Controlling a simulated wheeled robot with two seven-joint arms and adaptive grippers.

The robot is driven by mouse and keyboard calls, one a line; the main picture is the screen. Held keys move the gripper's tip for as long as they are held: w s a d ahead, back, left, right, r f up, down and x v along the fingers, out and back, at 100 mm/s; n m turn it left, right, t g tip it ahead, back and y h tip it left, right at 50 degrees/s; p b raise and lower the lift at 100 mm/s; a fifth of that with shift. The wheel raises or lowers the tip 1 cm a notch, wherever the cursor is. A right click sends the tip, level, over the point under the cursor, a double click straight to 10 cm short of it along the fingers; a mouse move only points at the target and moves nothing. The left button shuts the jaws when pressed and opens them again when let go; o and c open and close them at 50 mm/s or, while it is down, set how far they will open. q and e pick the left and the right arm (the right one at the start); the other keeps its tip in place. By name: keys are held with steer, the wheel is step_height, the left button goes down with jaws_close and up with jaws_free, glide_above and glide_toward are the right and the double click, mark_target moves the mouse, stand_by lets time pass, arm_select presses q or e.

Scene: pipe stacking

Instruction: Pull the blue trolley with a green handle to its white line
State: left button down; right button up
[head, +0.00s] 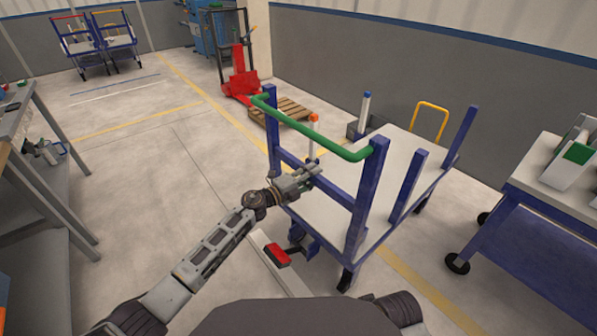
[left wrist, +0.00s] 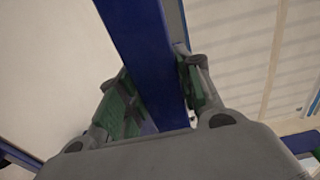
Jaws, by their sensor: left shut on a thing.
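The blue trolley (head: 358,215) with a green handle (head: 312,130) stands right of centre in the head view. It has a pale flat deck and upright blue posts. My left gripper (head: 309,174) is at the trolley's near end, below the green handle, shut on a blue crossbar. In the left wrist view, the blue bar (left wrist: 143,50) runs between the fingers of the left gripper (left wrist: 157,85). A white line (head: 115,91) lies on the floor at the far left, near a blue line. My right gripper is not in view.
A workbench (head: 50,165) stands at the left, and a blue-framed table (head: 535,195) at the right. A red pallet truck (head: 240,75) and a wooden pallet (head: 285,110) are behind the trolley. Two other trolleys (head: 95,42) stand far left. The floor left of centre is clear.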

arm_select(q)
steer(key=shift+d+r, duration=0.1)
steer(key=shift+r, duration=0.1)
stand_by(0.3)
steer(key=c, duration=0.9)
jaws_free()
steer(key=shift+s, duration=0.15)
steer(key=shift+f, duration=0.2)
steer(key=p+v, duration=0.3)
steer(key=v, duration=0.9)
